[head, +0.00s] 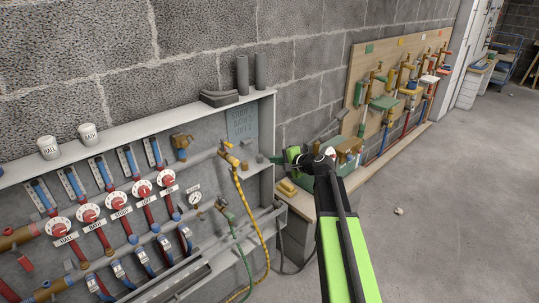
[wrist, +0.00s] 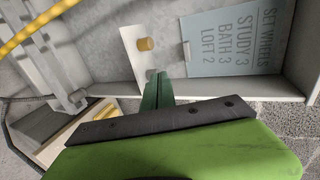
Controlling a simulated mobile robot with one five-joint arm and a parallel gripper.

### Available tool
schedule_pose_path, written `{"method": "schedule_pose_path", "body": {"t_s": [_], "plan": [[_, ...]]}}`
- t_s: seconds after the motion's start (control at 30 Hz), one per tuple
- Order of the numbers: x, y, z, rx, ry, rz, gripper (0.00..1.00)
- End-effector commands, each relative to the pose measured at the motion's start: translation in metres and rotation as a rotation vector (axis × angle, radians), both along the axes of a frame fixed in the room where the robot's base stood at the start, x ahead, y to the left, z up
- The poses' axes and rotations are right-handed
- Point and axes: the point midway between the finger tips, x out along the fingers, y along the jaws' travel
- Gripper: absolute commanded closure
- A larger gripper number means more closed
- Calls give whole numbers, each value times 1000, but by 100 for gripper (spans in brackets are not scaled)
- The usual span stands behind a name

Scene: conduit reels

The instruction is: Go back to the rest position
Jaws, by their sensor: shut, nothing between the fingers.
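My gripper (head: 272,159) is at the right edge of the open grey manifold cabinet (head: 268,190) in the head view, at the end of my black and green arm. In the wrist view, the green fingers of my gripper (wrist: 152,88) are shut together and empty. They point at the cabinet's inside, close to a pale plate with a brass knob (wrist: 146,44); I cannot tell whether they touch it. A blue-grey sign (wrist: 228,40) with wheel settings is just to the right of them.
Red dial wheels (head: 90,213) and pipes fill the cabinet on the left. A yellow hose (head: 251,225) hangs down in front of it. A low bench (head: 300,203) is beside the cabinet, and a wooden tool board (head: 365,65) is behind my arm. The floor (head: 450,200) at right is mostly clear.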

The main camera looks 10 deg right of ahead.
Motion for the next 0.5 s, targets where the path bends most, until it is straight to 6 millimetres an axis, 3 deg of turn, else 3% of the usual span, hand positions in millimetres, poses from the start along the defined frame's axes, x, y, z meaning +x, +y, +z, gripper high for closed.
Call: {"method": "schedule_pose_path", "body": {"t_s": [0.07,0.13,0.23,0.3,0.37,0.43,0.5], "plan": [[2,15,0,0,0,18,100],[2,45,0,0,0,55,100],[-24,106,-14,-79,28,148,100],[-58,142,-39,-208,79,256,100],[-92,162,-62,-340,132,359,100],[-133,171,-89,-497,201,479,100],[-171,168,-112,-645,277,586,100]]}}
